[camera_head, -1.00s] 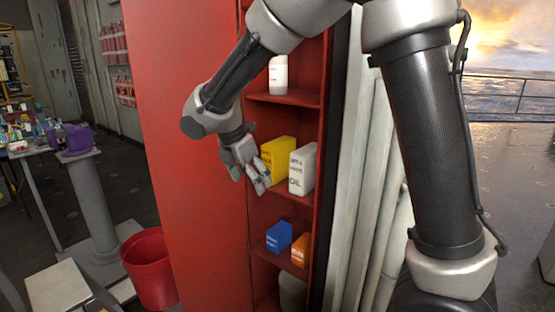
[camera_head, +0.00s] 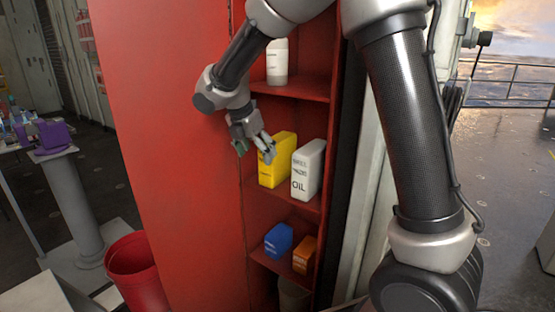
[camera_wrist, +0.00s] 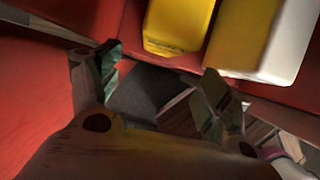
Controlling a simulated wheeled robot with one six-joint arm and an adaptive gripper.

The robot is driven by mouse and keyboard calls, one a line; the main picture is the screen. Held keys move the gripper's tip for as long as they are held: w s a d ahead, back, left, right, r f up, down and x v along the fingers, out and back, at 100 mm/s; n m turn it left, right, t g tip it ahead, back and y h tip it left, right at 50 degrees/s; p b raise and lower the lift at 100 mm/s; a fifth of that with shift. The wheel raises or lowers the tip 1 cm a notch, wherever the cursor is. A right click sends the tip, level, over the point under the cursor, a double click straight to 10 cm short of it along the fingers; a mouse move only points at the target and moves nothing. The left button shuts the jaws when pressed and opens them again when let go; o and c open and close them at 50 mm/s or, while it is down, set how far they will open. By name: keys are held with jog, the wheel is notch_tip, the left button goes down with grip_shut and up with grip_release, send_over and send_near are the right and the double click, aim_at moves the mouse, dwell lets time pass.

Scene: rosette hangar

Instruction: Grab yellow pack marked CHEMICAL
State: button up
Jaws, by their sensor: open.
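The yellow pack (camera_head: 277,164) stands upright on the middle shelf of the red cabinet. Its label is too small to read. In the wrist view the yellow pack (camera_wrist: 180,24) is at the top, beyond and between the fingertips. My gripper (camera_head: 256,148) is open and empty, just in front of the pack and to its left, overlapping its upper left part in the head view. In the wrist view my gripper (camera_wrist: 160,80) has its two fingers spread apart, with nothing between them.
A white OIL pack (camera_head: 308,170) stands close to the right of the yellow pack. Blue (camera_head: 278,240) and orange (camera_head: 304,254) packs sit on the shelf below. A white bottle (camera_head: 277,63) is above. The red cabinet (camera_head: 170,130) has a wide panel at left. A red bucket (camera_head: 134,272) stands on the floor.

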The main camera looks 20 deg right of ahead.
aim_at(278, 159)
jog(key=w+d, duration=0.2)
jog(key=d, duration=0.1)
jog(key=shift+w+d, duration=0.2)
jog(key=shift+w, duration=0.15)
jog(key=x, duration=0.5)
jog(key=c, duration=1.2)
